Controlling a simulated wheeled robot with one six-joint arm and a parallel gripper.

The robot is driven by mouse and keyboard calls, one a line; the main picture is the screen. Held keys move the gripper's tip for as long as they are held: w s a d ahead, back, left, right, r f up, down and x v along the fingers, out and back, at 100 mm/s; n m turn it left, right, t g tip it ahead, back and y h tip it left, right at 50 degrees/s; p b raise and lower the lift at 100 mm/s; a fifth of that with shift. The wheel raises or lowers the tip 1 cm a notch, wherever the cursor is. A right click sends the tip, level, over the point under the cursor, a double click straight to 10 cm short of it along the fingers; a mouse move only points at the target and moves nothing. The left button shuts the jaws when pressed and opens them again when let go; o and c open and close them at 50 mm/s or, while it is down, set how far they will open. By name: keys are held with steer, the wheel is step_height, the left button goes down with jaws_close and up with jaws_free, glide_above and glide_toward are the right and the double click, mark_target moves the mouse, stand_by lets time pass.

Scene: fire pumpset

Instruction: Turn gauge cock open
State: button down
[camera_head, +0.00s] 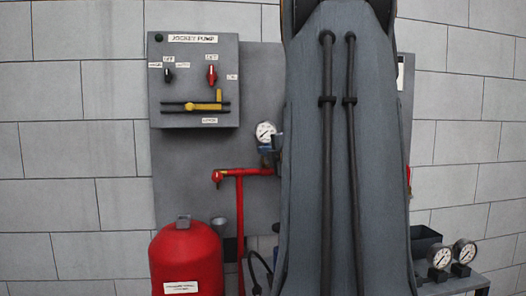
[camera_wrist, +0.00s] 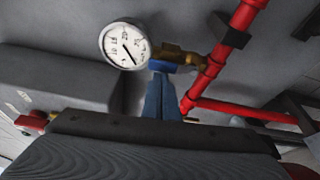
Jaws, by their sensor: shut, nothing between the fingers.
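A round white pressure gauge (camera_wrist: 124,45) shows in the wrist view, with a dark needle pointing to the lower right. A brass cock (camera_wrist: 181,56) joins it to a red pipe, and a bright blue handle (camera_wrist: 164,67) lies across the cock's near side. My gripper (camera_wrist: 162,80) is shut and empty, its blue-grey fingertips right at the handle; I cannot tell whether they touch. In the head view the gauge (camera_head: 265,131) sits just left of my arm, with the blue handle (camera_head: 265,148) below it. My arm hides the gripper there.
A grey jockey pump panel (camera_head: 195,80) with switches is on the left. A red pipe (camera_head: 240,200) runs beside a red tank (camera_head: 185,258). Two more gauges (camera_head: 465,251) stand at the lower right. Black hoses run along my arm.

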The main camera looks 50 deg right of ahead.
stand_by(0.6)
steer(key=w+a+b, duration=0.2)
steer(key=w+a, duration=0.1)
steer(key=v, duration=1)
steer(key=shift+s+f, duration=0.15)
steer(key=shift+s, duration=0.15)
steer(key=shift+a, duration=0.1)
